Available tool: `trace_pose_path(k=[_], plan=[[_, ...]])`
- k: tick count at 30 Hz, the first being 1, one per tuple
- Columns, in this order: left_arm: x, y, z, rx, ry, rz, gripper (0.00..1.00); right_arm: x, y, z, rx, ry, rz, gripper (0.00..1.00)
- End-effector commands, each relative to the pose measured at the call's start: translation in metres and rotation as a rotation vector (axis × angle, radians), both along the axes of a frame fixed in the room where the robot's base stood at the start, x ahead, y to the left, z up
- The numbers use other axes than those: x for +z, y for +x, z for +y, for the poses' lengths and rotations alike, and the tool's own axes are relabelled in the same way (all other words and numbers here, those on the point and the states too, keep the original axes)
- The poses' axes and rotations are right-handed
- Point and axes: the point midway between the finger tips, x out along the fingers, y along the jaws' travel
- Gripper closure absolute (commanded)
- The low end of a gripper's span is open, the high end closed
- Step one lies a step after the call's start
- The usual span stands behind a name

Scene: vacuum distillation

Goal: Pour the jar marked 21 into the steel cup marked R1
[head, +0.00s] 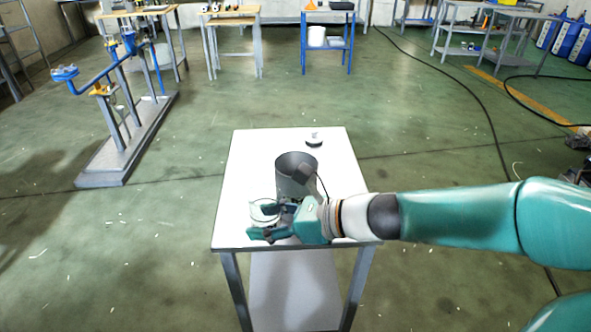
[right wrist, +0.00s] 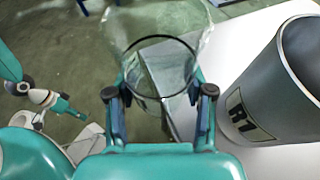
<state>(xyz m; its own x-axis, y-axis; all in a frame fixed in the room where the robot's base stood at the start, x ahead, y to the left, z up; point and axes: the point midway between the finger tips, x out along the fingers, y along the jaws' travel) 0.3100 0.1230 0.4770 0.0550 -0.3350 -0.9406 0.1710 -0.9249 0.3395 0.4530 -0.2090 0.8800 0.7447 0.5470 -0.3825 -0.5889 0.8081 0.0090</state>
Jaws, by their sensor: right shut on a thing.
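The steel cup (head: 293,181), a grey open cylinder, stands upright on the small white table. In the right wrist view the cup (right wrist: 262,108) is at the right, with its R1 label facing the camera. My right gripper (head: 268,222) is shut on a clear glass jar (head: 264,210), beside the cup on its near left side. The right wrist view shows the jar (right wrist: 165,72) between the fingers. I cannot read a 21 mark or make out any contents. My left gripper (right wrist: 62,106) appears small at the left of the wrist view; its finger state is unclear.
The white table (head: 247,160) has free room at its far left and right. A small dark-and-white round piece (head: 314,139) lies near its back edge. A blue-and-grey stand (head: 125,130) is on the floor to the left. Workbenches stand far back.

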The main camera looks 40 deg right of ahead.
Motion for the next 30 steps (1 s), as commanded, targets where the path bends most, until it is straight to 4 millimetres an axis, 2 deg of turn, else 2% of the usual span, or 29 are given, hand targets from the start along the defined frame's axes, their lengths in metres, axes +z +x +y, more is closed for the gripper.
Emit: trace_pose_path(k=[21, 30], plan=[[0.078, 0.0, 0.0, 0.0, 0.0, 0.0, 0.6, 0.085, 0.0, 0.0, -0.001, -0.008, -0.004, 0.9], [0.081, 0.0, 0.0, 0.0, 0.0, 0.0, 0.6, 0.089, 0.0, 0.0, -0.001, -0.008, -0.004, 0.9]])
